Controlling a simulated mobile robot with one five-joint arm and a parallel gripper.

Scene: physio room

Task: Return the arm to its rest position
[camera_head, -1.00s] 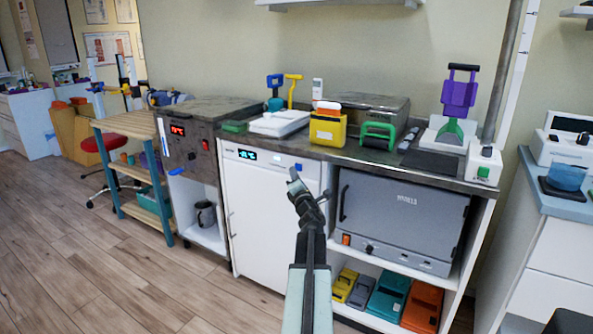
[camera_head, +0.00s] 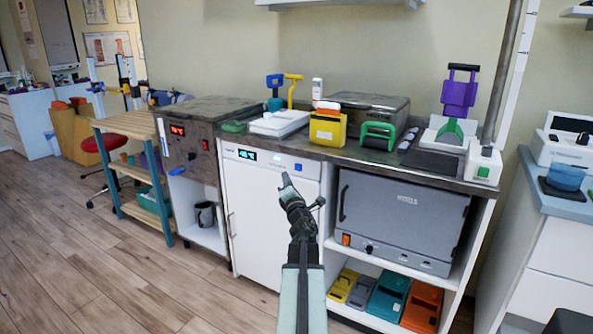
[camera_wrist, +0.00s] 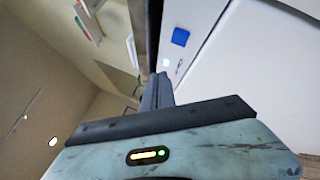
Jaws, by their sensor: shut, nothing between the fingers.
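My gripper (camera_head: 287,182) is at the end of my raised arm, in front of the white cabinet with the small display (camera_head: 262,205) in the head view. Its fingers are together and nothing is held. In the wrist view my gripper (camera_wrist: 160,82) points up toward the cabinet's white front (camera_wrist: 235,60), which has a blue square on it. I see a gap between the gripper and the counter edge in the head view. The lower part of my arm runs down to the bottom edge of the picture.
The counter (camera_head: 360,158) holds a yellow box (camera_head: 327,128), a green-handled item (camera_head: 378,135) and a purple device (camera_head: 459,95). A grey oven (camera_head: 402,215) stands below, right of my arm. A wooden shelf cart (camera_head: 133,170) stands left. The wooden floor (camera_head: 120,265) at left is clear.

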